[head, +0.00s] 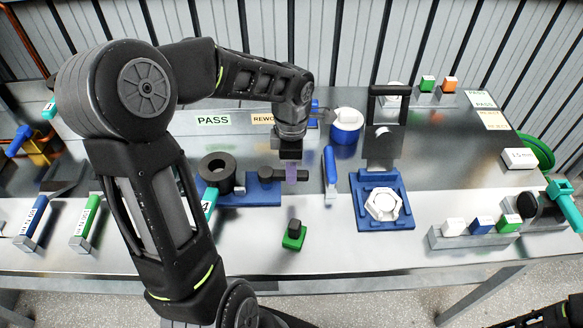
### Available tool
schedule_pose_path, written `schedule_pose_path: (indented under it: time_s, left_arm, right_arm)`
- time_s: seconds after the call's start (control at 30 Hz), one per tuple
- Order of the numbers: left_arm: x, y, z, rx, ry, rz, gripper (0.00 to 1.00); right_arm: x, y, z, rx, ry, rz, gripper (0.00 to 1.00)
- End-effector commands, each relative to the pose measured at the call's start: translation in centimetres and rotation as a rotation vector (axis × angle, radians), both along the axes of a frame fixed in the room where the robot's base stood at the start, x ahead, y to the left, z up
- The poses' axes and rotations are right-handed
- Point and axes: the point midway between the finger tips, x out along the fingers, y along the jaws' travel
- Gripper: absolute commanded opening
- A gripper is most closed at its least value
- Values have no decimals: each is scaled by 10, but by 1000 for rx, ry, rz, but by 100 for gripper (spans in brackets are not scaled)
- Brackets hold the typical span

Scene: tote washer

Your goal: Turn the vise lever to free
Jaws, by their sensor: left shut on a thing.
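The vise has a blue base (262,193) on the bench, left of centre, with a dark round ring (216,170) at its left end. A dark lever bar (270,174) lies roughly level above the right part of the base. My left gripper (291,174) points down from above and is shut on the lever bar, with a purplish patch showing at the grip. The finger details are small and hard to make out. My right gripper is not in view; only a dark part of mine shows at the bottom right corner.
A blue-handled upright tool (330,168) stands close right of my left gripper. Further right is a blue fixture (368,222) holding a white hexagonal part (383,205). A green block with a black top (293,236) sits in front.

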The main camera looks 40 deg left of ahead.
Motion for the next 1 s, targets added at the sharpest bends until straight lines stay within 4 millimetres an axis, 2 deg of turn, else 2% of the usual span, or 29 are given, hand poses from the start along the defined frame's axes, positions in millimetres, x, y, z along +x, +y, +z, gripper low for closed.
schedule_pose_path:
  time_s: [0.67,1.0]
  left_arm:
    - [0,0,0,1,-2,-14,0]
    - [-7,-5,-1,1,-4,-144,0]
  right_arm:
    - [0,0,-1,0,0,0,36]
    - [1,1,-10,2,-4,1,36]
